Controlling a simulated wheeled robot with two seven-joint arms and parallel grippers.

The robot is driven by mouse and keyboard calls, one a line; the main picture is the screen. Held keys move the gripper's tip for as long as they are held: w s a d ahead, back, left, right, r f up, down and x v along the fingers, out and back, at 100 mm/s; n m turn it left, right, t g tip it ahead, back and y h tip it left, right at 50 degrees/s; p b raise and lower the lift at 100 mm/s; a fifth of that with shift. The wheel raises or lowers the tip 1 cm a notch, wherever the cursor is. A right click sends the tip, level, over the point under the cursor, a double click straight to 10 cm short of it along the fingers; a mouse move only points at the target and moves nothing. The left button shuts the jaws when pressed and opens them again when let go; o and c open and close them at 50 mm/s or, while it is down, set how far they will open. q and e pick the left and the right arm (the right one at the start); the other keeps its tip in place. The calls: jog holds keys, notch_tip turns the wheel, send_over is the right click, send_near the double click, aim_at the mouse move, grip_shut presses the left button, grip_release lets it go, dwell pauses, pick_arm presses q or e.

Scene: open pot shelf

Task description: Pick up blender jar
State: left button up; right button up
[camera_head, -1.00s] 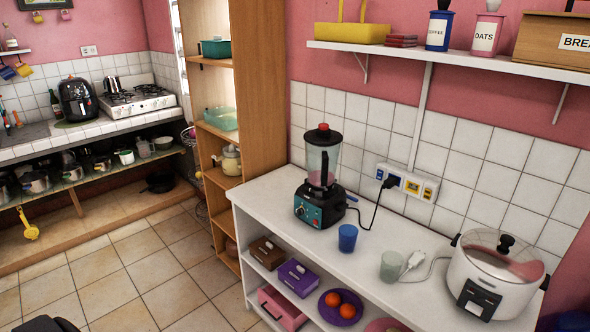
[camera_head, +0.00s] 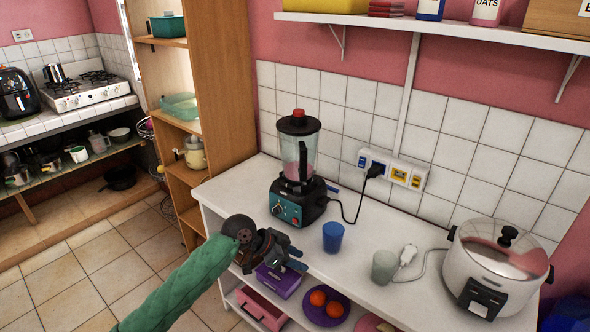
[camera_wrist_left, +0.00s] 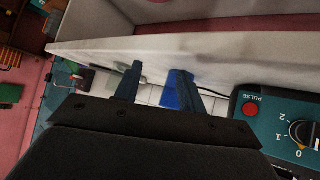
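The blender jar (camera_head: 291,152) is clear with a black lid and red cap. It stands upright on the teal and black blender base (camera_head: 296,206) on the white counter. My left gripper (camera_head: 296,259) is in front of the counter's front edge, below and in front of the base, apart from the jar. In the left wrist view its two fingers (camera_wrist_left: 160,72) are apart with nothing gripped between them. The base's dial panel (camera_wrist_left: 285,122) shows at the right there; the jar is out of that view. My right gripper is not in view.
A blue cup (camera_head: 333,237), a greenish glass (camera_head: 385,267) and a white rice cooker (camera_head: 494,268) stand right of the blender. A black cord runs from the base to the wall outlet (camera_head: 394,169). A wooden shelf unit (camera_head: 225,95) is at the left. A wall shelf (camera_head: 450,32) hangs above.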

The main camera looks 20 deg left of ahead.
pick_arm(q)
jog(key=w+a+r+h, duration=0.1)
jog(key=w+a+r, duration=0.2)
jog(key=w+r, duration=0.2)
jog(key=m+t+h, duration=0.1)
jog(key=m+h, duration=0.1)
send_near(303, 181)
jog(key=w+d+r, duration=0.1)
jog(key=w+r, duration=0.1)
jog(key=shift+h, duration=0.3)
jog(key=p+x, duration=0.4)
jog(key=x, duration=0.3)
jog(key=shift+s+d+r+p, duration=0.1)
jog(key=shift+s+d+p, duration=0.05)
jog(key=shift+d+p, duration=0.15)
jog(key=shift+d+f, duration=0.2)
jog(key=shift+f, duration=0.05)
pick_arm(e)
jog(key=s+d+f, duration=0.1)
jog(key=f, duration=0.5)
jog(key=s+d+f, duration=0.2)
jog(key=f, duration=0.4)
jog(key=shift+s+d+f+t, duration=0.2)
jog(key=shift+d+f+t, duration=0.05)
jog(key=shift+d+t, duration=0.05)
pick_arm(q)
jog(key=shift+c, duration=0.2)
